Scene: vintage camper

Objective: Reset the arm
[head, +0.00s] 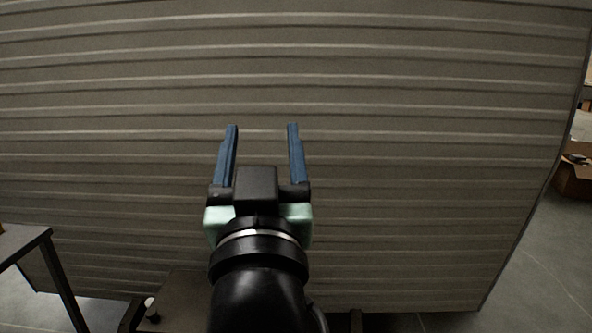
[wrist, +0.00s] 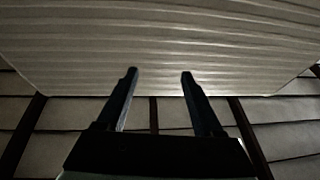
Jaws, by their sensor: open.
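My gripper (head: 262,128) is in the middle of the head view, with its two blue fingers spread apart and nothing between them. It points at a large grey ribbed panel (head: 400,110) that fills most of that view. In the wrist view my gripper (wrist: 158,75) also shows open and empty, with the ribbed panel (wrist: 160,40) across the top. I cannot tell how far the fingertips are from the panel.
A dark table or stand (head: 22,240) is at the lower left of the head view. A cardboard box (head: 573,180) is at the right edge, past the panel's edge. Grey floor (head: 545,270) is clear at the lower right.

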